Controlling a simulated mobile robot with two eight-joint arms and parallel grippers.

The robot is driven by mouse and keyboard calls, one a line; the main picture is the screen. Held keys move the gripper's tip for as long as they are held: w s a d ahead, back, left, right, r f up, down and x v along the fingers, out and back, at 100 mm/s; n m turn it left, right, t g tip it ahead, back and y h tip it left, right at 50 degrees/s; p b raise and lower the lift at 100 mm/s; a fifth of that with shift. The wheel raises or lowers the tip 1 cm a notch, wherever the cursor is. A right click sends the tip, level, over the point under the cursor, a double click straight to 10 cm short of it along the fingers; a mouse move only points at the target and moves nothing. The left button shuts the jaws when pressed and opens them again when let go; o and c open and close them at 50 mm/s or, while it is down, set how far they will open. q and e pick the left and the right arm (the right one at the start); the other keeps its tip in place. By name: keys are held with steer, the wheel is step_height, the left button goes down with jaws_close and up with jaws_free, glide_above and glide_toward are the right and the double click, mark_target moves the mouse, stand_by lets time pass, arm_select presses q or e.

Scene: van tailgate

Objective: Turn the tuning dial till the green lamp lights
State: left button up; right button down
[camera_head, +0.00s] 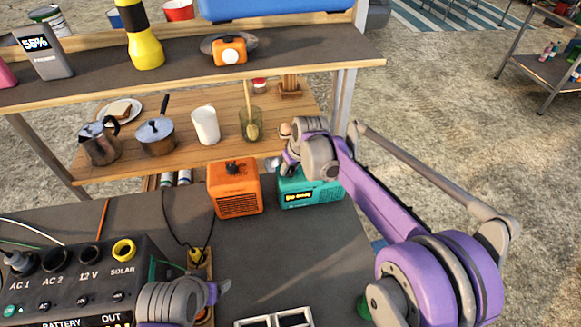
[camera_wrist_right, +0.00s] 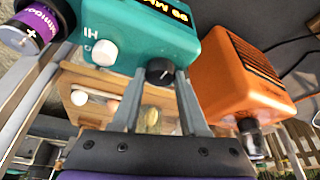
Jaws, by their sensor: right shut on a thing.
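The teal radio (camera_head: 311,190) stands on the dark table, right of the orange box. Its front display shows small yellow characters, too small to read surely. In the right wrist view the radio (camera_wrist_right: 135,25) appears upside down, with a black dial (camera_wrist_right: 160,71) and a white knob (camera_wrist_right: 104,52). My right gripper (camera_head: 290,166) is over the radio's top. Its fingers (camera_wrist_right: 160,80) are shut on the black dial, one on each side. I cannot make out a lit green lamp on the radio. My left gripper (camera_head: 185,300) is low over the table; its fingertips are not clear.
The orange box (camera_head: 235,190) stands close beside the radio and has its own black knob (camera_wrist_right: 250,135). A power station (camera_head: 75,275) with sockets fills the front left. Shelves behind carry a pot (camera_head: 156,138), a white mug (camera_head: 205,124) and a yellow torch (camera_head: 146,45).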

steer(key=shift+c, duration=2.1)
jaws_free()
steer(key=shift+r, duration=0.1)
steer(key=v, duration=1)
steer(key=shift+r, duration=0.3)
steer(key=shift+s+d, duration=0.15)
steer(key=s+d+m+h+p, duration=0.1)
steer(key=s+d+m, duration=0.2)
steer(key=s+d, duration=0.75)
steer(key=s+d+f+m, duration=0.1)
steer(key=s+f, duration=0.2)
steer(key=s, duration=0.3)
steer(key=s+d+f+m+t+h, duration=0.1)
steer(key=s+d+f, duration=0.1)
steer(key=s, duration=0.4)
steer(key=s+d+f+m, duration=0.1)
steer(key=s+f, duration=0.2)
steer(key=s, duration=0.4)
steer(key=shift+d+f+p, duration=0.3)
steer(key=shift+f+p, duration=0.05)
